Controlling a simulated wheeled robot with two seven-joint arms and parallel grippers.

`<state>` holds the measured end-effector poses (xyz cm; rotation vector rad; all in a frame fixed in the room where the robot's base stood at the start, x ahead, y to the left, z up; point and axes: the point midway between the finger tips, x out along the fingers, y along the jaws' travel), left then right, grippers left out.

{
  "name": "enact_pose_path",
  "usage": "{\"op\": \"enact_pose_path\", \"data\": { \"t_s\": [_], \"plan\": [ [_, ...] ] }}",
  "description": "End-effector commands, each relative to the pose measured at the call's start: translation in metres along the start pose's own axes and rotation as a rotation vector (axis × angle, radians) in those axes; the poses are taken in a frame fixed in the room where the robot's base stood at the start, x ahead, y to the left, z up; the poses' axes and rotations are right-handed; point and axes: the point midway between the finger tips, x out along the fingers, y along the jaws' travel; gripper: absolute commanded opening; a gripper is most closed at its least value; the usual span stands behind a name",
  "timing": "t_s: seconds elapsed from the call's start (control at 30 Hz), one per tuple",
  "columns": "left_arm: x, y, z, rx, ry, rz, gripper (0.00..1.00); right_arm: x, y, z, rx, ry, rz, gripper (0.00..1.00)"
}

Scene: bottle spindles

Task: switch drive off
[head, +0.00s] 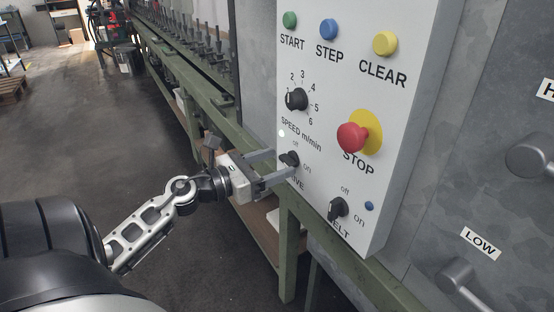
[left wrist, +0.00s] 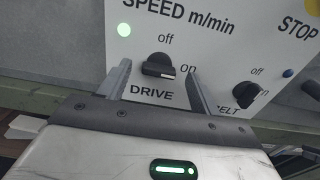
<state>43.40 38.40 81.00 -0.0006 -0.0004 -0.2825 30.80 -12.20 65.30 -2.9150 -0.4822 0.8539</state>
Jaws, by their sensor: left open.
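The DRIVE switch (head: 289,159) is a black rotary knob low on the left side of the white control panel (head: 330,100). In the left wrist view the knob (left wrist: 157,65) has its white-marked end pointing right, toward "on"; "off" is printed above it. My left gripper (head: 281,164) is open at the panel, with one finger on each side of the knob. In the left wrist view the fingers of the left gripper (left wrist: 159,72) stand apart with visible gaps to the knob. My right gripper is not in view.
A lit pale lamp (left wrist: 124,30) is above left of the DRIVE knob. The BELT knob (head: 338,208) sits below right. The red STOP button (head: 353,137) and SPEED dial (head: 297,99) are above. A green machine frame (head: 288,250) runs below the panel.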

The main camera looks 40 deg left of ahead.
Motion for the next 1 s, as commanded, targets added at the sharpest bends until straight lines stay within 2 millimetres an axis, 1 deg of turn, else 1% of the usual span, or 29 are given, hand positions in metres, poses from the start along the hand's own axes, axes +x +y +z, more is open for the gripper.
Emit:
{"op": "enact_pose_path", "data": {
  "t_s": [0.03,0.13,0.43,0.47,0.5,0.57,0.6,0.83,1.0],
  "plan": [
    [0.0052,0.0006,0.0012,0.002,-0.001,0.001,0.64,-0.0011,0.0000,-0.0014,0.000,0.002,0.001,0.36],
    [0.0108,0.0005,0.0009,0.001,0.000,0.001,0.64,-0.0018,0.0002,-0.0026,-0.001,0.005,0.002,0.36],
    [0.0126,0.0002,-0.0001,0.000,0.001,0.001,0.64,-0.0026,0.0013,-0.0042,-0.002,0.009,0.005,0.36],
    [0.0125,0.0002,-0.0001,0.000,0.001,0.001,0.58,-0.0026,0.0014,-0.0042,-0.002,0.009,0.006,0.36],
    [0.0125,0.0002,-0.0001,0.001,0.001,0.001,0.47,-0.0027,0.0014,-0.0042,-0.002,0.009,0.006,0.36],
    [0.0124,0.0002,-0.0001,0.000,0.001,0.001,0.30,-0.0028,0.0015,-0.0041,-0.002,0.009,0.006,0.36],
    [0.0124,0.0002,-0.0001,0.000,0.001,0.001,0.19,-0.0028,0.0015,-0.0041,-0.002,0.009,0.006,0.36],
    [0.0123,0.0002,0.0003,-0.007,0.001,0.001,0.19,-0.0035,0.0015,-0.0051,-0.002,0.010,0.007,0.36],
    [0.0122,0.0005,0.0011,-0.050,0.001,0.001,0.19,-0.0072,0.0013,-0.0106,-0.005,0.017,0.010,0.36]
  ]
}}
